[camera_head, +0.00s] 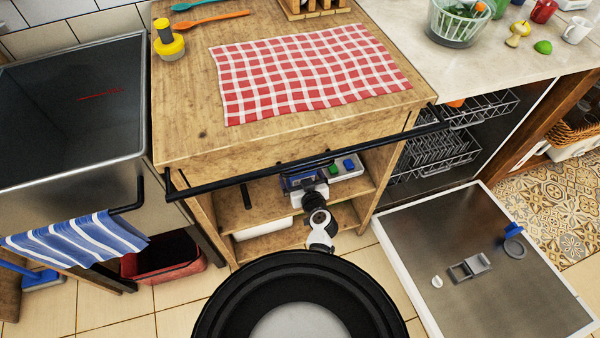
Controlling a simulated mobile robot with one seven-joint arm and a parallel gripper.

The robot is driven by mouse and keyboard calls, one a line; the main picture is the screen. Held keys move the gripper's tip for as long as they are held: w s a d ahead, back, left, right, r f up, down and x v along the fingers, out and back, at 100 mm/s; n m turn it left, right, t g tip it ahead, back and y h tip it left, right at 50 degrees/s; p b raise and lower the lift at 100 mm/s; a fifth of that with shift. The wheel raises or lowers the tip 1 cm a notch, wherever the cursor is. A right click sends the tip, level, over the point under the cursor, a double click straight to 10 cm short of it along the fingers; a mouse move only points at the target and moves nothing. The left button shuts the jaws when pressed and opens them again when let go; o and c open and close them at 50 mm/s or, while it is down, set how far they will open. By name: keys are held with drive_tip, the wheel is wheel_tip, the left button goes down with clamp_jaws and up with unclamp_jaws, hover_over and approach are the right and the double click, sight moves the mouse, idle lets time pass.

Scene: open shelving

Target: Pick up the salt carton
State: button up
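My arm reaches into the open shelving under the wooden worktop, and my gripper (303,180) is at the upper shelf, small and partly hidden by my own wrist and the black rail. A blue-and-white object (290,184) shows right at the gripper; it may be the salt carton, but I cannot make out a label. I cannot tell whether the fingers are around it or only beside it, nor whether they are open or shut. A pale item with blue and green parts (345,168) lies just right of the gripper on the same shelf.
The worktop (190,130) and its black front rail (250,178) overhang the shelf. A white container (263,229) sits on the lower shelf. The open dishwasher door (480,255) lies low at the right. A red bin (165,258) stands at the left.

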drive_tip(key=shift+c, duration=0.4)
drive_tip(key=c, duration=1.7)
drive_tip(key=shift+w+r, duration=0.1)
drive_tip(key=shift+r, duration=0.05)
drive_tip(key=shift+r, duration=0.1)
